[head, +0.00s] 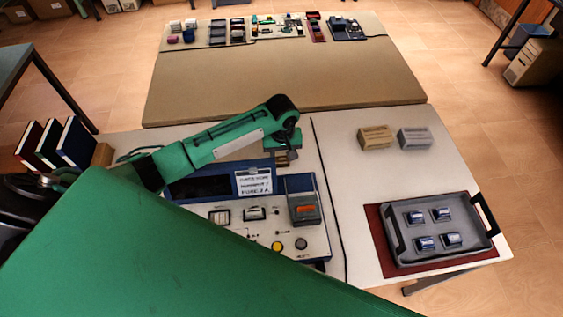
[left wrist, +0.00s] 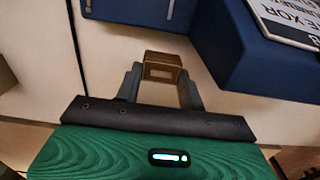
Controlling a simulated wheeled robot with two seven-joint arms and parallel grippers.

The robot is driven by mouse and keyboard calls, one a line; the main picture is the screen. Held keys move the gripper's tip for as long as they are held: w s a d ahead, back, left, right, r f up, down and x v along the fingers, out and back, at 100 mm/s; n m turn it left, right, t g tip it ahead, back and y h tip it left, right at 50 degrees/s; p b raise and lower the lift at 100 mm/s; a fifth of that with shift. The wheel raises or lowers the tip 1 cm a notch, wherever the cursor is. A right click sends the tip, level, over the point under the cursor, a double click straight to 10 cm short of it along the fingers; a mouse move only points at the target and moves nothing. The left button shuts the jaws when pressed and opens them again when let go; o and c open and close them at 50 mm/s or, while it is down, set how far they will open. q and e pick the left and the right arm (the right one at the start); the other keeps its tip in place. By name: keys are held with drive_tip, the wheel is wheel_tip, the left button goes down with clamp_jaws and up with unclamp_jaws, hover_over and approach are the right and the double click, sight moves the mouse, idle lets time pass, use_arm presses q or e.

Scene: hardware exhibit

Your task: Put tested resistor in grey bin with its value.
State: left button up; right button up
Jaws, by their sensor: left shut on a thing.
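My left gripper (head: 286,155) reaches over the test bench from the left. In the left wrist view its two grey fingers (left wrist: 160,85) are shut on a small brown block (left wrist: 163,68) with a paler patch on its face, which may be the resistor. Its value cannot be read. In the head view, a grey tray (head: 462,255) with black handles stands on a dark red mat at the right and holds several small blue-and-white pieces. I cannot tell whether this tray is the grey bin. My right gripper is not in view.
A blue-and-white test panel (head: 258,235) with buttons and a sign (head: 254,183) lies below the arm. A tan box (head: 375,137) and a grey box (head: 414,138) stand behind the tray. Books (head: 75,142) stand at left. The far table (head: 290,80) is mostly clear in front.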

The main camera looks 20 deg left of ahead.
use_arm(q)
drive_tip(key=shift+f+p, duration=0.4)
drive_tip(key=shift+f, duration=2.5)
drive_tip(key=o, duration=1)
drive_tip(key=shift+f, duration=0.1)
drive_tip(key=shift+c, duration=0.2)
